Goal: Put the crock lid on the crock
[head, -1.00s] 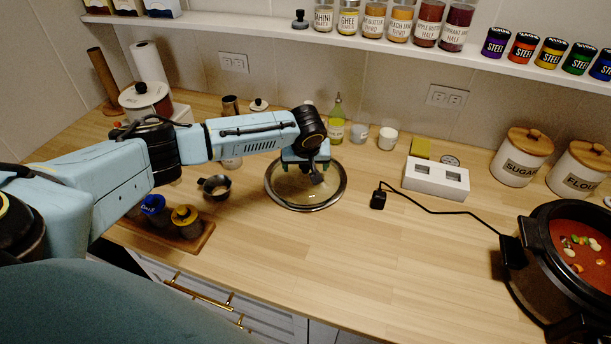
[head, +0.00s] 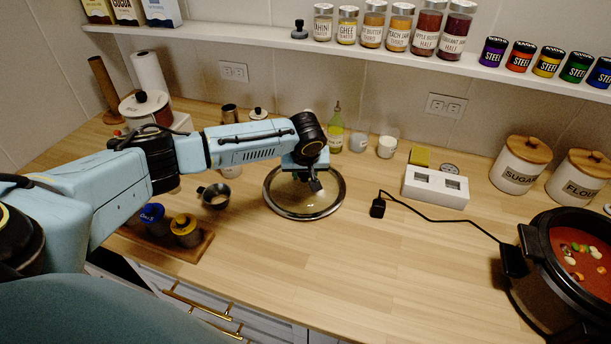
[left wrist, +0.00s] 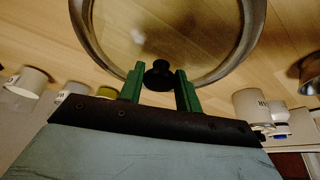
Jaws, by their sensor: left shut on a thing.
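The crock lid (head: 322,206) is a round clear glass disc with a dark metal rim, over the middle of the counter. My left gripper (head: 311,181) is above it, shut on its black knob. In the left wrist view the green fingers (left wrist: 160,88) stand on either side of the black knob (left wrist: 158,74), and the lid's rim (left wrist: 82,38) curves beyond. I cannot tell whether the lid touches the counter. The crock (head: 535,277) is a black pot at the far right, uncovered, with red soup and vegetable pieces. My right gripper is not in view.
Sugar (head: 518,172) and flour (head: 577,183) canisters stand behind the crock. A metal cup (head: 214,196) is left of the lid. The front middle counter is clear.

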